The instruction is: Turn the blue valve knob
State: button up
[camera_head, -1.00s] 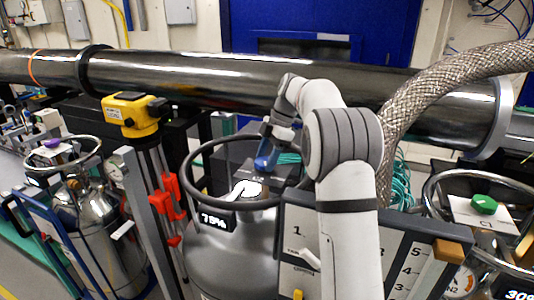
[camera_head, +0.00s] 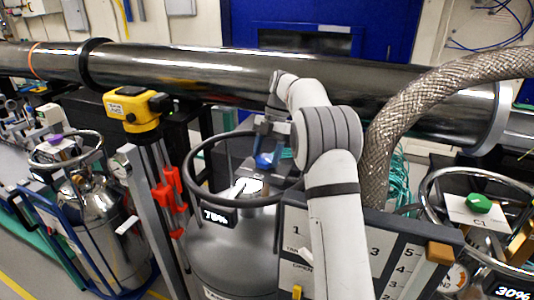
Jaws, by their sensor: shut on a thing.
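The blue valve knob (camera_head: 264,161) sits on top of the middle grey tank (camera_head: 230,250), inside its dark ring handle (camera_head: 190,170). My gripper (camera_head: 267,152) reaches down over the ring from the right and is shut on the blue knob. The fingers cover part of the knob, and its base is hard to make out. A small screen (camera_head: 218,216) on this tank reads about 78%.
A purple knob (camera_head: 54,139) tops the left tank and a green knob (camera_head: 478,203) the right one. A yellow instrument (camera_head: 132,108) stands on a tripod at left. A dark pipe (camera_head: 250,80) and a braided hose (camera_head: 385,140) run close behind my arm.

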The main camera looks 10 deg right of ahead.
jog(key=o, duration=1)
jog(key=p+v, duration=0.5)
jog(key=p, duration=0.1)
jog(key=shift+s+r, duration=0.1)
jog(key=shift+r, duration=0.1)
jog(key=shift+v, duration=1.25)
jog(key=shift+d+f, duration=0.1)
